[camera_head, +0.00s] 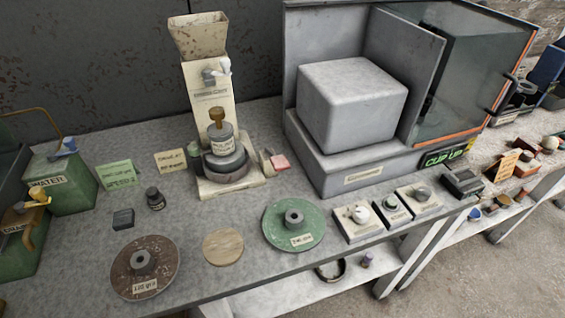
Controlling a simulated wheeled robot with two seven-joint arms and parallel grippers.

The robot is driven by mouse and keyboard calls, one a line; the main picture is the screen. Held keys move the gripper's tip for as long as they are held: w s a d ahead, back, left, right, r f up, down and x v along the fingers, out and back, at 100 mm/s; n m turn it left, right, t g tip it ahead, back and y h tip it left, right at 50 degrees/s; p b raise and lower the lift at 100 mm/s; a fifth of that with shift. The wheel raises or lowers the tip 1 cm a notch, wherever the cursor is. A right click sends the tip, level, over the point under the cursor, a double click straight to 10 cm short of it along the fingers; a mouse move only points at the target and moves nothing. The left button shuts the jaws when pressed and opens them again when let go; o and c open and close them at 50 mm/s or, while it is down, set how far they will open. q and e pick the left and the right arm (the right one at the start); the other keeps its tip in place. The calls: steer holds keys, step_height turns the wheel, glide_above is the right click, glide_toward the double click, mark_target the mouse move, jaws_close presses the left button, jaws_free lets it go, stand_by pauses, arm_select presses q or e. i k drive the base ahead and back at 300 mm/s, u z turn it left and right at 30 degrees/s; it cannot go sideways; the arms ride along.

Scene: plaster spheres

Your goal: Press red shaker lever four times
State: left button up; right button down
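A tall cream machine (209,105) with a hopper on top stands at the back of the bench, left of centre. A dark round container with a brass-coloured knob (216,115) sits on its base. Nothing touches the red lever. The label on the container is too small to read surely. Neither of my grippers is in view.
A large grey block (352,103) stands in an open-fronted cabinet at right. A rusty disc (144,266), a tan disc (223,246) and a green disc (293,224) lie along the front. A green water container (66,185) stands at left.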

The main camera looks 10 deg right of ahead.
mark_target(280, 162)
steer(key=u, duration=2.55)
steer(key=k, duration=0.9)
steer(key=z, duration=1.25)
